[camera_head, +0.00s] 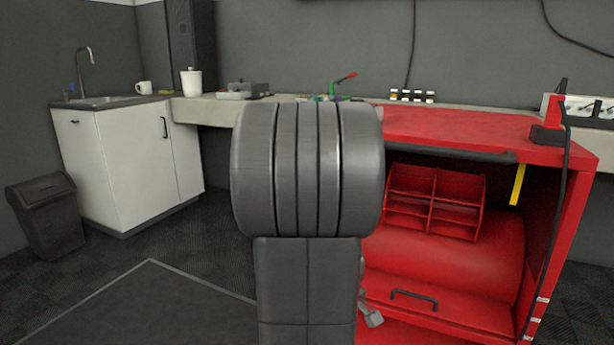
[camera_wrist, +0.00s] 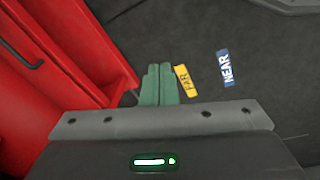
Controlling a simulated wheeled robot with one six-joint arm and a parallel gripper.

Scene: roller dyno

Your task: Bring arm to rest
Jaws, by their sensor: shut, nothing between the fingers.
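My gripper (camera_wrist: 158,84) shows in the wrist view as two green fingers side by side, shut with nothing between them. It points down over the dark floor, beside the red cabinet (camera_wrist: 50,60). In the head view my own grey arm fills the middle and hides part of the red cabinet (camera_head: 575,215). The gripper fingers cannot be made out there; a small grey part of my arm shows low by the cabinet's left side.
Yellow "FAR" (camera_wrist: 185,80) and blue "NEAR" (camera_wrist: 226,68) labels show by the fingers. The cabinet holds a red divided rack (camera_head: 435,202). A white sink cabinet (camera_head: 140,160) and black bin (camera_head: 45,215) stand left. Floor (camera_head: 215,235) between is clear.

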